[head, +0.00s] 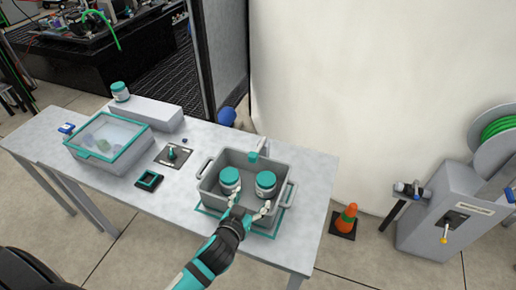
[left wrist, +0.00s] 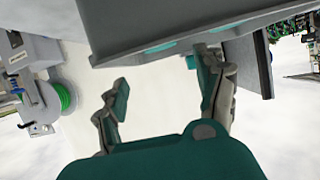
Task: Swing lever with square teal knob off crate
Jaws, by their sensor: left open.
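The grey crate (head: 213,192) stands on the table and holds two jars with teal lids, a left jar (head: 230,180) and a right jar (head: 266,184). A pale lever with a square teal knob (head: 253,157) reaches over the crate's far rim. My left gripper (head: 251,203) is open and empty at the crate's near wall, on the opposite side from the knob. In the left wrist view its two fingers (left wrist: 163,78) are spread below the grey crate (left wrist: 170,30). I cannot clearly make out the knob there. My right gripper is not in view.
The table's right end (head: 318,190) is clear.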

